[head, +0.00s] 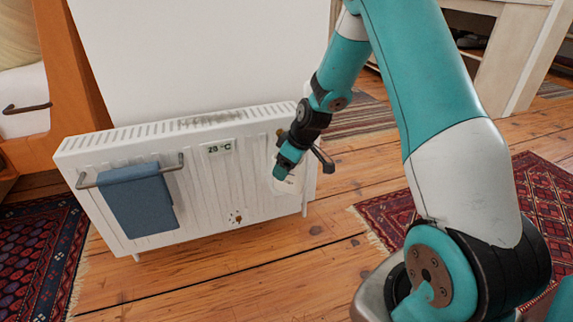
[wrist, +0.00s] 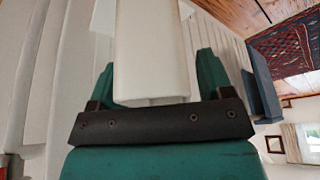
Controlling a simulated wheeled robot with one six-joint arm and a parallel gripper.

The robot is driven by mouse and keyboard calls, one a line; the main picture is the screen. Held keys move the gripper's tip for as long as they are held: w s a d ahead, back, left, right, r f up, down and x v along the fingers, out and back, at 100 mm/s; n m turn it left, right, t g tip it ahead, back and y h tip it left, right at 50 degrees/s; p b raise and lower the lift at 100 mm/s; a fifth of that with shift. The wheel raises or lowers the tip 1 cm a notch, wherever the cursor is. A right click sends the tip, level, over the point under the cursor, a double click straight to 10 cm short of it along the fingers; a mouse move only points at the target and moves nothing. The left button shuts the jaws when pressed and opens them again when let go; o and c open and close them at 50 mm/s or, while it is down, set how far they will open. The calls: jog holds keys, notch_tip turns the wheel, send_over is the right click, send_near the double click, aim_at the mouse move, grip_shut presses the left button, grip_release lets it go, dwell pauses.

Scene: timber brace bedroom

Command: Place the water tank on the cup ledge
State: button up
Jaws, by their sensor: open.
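A white, box-like piece that looks like the water tank (head: 288,184) is at the right end of the radiator's front, just under my gripper (head: 287,163). In the wrist view the white piece (wrist: 152,50) lies between the two green fingers of my gripper (wrist: 155,82). The fingers are open, with a visible gap on the right side. I cannot tell whether the left finger touches it. My gripper hides part of the tank in the head view. I cannot make out the cup ledge for certain.
Patterned rugs (head: 395,215) lie on both sides. The wooden floor (head: 270,265) in front is clear.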

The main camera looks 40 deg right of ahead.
jog(key=shift+r, duration=0.1)
jog(key=shift+r, duration=0.35)
jog(key=p+v, duration=0.5)
jog(key=v, duration=0.6)
jog(key=shift+s+a+r+p, duration=0.1)
jog(key=shift+s+r+p, duration=0.1)
jog(key=shift+p, duration=0.2)
jog(key=s+a+r+y, duration=0.1)
jog(key=s+a+r, duration=0.2)
jog(key=a, duration=0.3)
jog(key=s+a+r+g, duration=0.1)
jog(key=s+a+r, duration=0.2)
jog(key=a+r, duration=0.15)
jog(key=s+a+r+y, duration=0.1)
jog(key=s+a+r, duration=0.15)
jog(key=a, duration=0.45)
jog(key=s+a+r+g, duration=0.1)
jog(key=s+a, duration=0.3)
jog(key=s, duration=0.4)
jog(key=s+a+r+n+g, duration=0.1)
jog(key=s+a+r, duration=0.3)
jog(key=s, duration=0.4)
jog(key=shift+g, duration=0.4)
